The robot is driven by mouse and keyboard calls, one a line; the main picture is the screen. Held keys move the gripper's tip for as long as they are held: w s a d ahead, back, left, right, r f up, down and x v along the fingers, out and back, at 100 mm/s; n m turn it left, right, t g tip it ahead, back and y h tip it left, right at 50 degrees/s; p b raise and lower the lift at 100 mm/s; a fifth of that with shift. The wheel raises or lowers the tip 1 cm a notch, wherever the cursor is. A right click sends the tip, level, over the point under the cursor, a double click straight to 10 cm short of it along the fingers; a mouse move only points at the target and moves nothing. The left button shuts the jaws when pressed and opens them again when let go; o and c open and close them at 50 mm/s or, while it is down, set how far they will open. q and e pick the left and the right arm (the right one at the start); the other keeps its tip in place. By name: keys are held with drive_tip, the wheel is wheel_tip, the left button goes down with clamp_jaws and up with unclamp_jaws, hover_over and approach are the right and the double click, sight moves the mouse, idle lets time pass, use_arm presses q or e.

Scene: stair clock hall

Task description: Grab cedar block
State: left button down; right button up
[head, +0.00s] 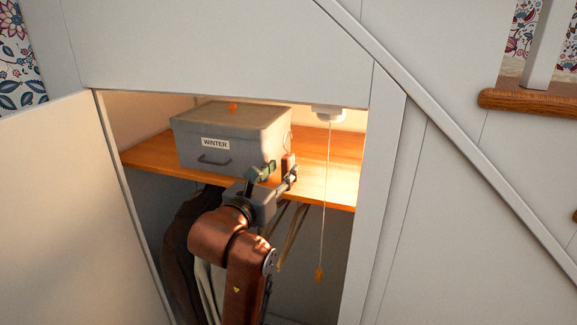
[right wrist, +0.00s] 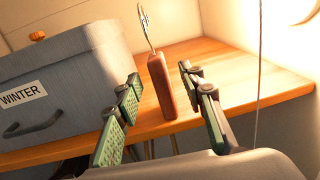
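The cedar block (right wrist: 161,84) is a reddish-brown upright block with a metal hook on top. It stands on the wooden shelf (right wrist: 215,75) to the right of the grey box; in the head view the block (head: 288,164) shows partly behind my gripper. My right gripper (right wrist: 158,90) is open, with one green-padded finger on each side of the block. Gaps show between the block and both fingers. My right gripper also shows in the head view (head: 273,174), at the shelf's front edge. My left gripper is in neither view.
A grey lidded box (head: 230,139) labelled WINTER stands close on the left. A pull cord (head: 322,210) with an orange end hangs to the right. Dark and light clothes (head: 183,240) hang under the shelf. The cupboard door (head: 75,200) stands open on the left.

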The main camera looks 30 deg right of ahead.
sight(284, 167)
drive_tip(key=p+x, duration=0.1)
drive_tip(key=x, duration=0.3)
drive_tip(key=shift+w+a, duration=0.1)
drive_tip(key=shift+w+d+f, duration=0.1)
drive_tip(key=shift+w+d, duration=0.1)
drive_tip(key=shift+d, duration=0.3)
drive_tip(key=shift+a, duration=0.15)
drive_tip(key=shift+c, duration=0.4)
clamp_jaws()
